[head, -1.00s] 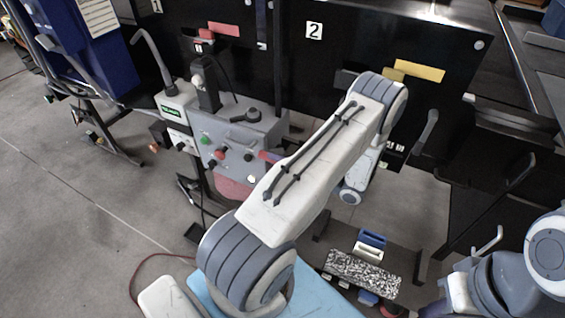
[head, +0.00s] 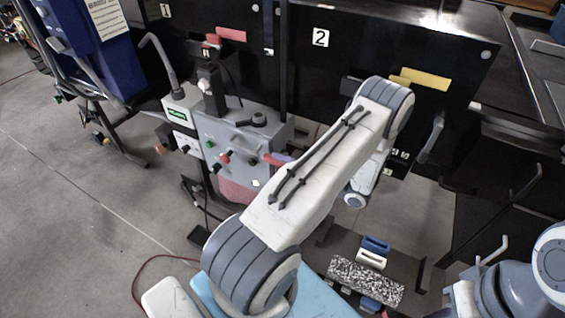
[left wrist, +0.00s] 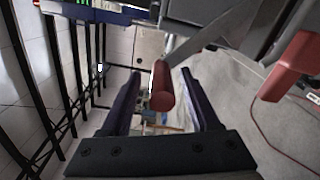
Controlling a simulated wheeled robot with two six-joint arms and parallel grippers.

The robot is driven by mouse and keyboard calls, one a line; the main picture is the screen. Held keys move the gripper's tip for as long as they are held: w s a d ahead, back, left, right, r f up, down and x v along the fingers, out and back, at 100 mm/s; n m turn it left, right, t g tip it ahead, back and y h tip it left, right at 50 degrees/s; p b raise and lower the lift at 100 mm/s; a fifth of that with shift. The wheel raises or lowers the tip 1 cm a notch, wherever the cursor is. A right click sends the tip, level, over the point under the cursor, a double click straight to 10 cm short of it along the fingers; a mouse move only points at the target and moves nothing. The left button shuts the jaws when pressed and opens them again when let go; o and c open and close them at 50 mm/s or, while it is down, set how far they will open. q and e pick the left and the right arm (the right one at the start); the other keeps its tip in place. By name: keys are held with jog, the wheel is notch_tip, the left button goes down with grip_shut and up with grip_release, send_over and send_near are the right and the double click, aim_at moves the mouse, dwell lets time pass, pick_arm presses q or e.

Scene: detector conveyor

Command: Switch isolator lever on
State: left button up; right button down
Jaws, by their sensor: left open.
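A lever with a red cylindrical grip (left wrist: 162,88) on a grey bar (left wrist: 212,30) shows in the left wrist view; I take it for the isolator lever. My left gripper (left wrist: 161,74) is open, with one dark finger on each side of the red grip. The fingers appear apart from it, and its depth between them is hard to judge. In the head view, a purple finger and a bit of red show at the right side of the grey control box (head: 225,140), partly hidden by my left arm. My right gripper is not in view.
The control box carries several knobs and buttons, with a black upright post (head: 211,88) behind. A dark panel marked 2 (head: 320,38) stands behind my left arm. A red block (left wrist: 290,66) is to the right in the wrist view. Open floor (head: 70,210) lies left.

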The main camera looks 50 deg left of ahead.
pick_arm(q)
jog(key=b+v, duration=0.3)
jog(key=v, duration=0.7)
jog(key=shift+d, duration=0.3)
jog(key=s+d+r+n+t+h, duration=0.2)
jog(key=s+d+r+n+h, duration=0.2)
jog(key=d, duration=0.5)
jog(key=s+d+r+n+t+h, duration=0.1)
jog(key=s+d+r+n+h, duration=0.3)
jog(key=s+d+n+h, duration=0.4)
jog(key=s+d+r+n+t+h, duration=0.2)
jog(key=s+d+r+n+h, duration=0.2)
jog(key=d+n, duration=0.5)
jog(key=shift+s+d+n+t+h, duration=0.3)
jog(key=shift+s+d+h, duration=0.5)
jog(key=shift+s+h, duration=0.25)
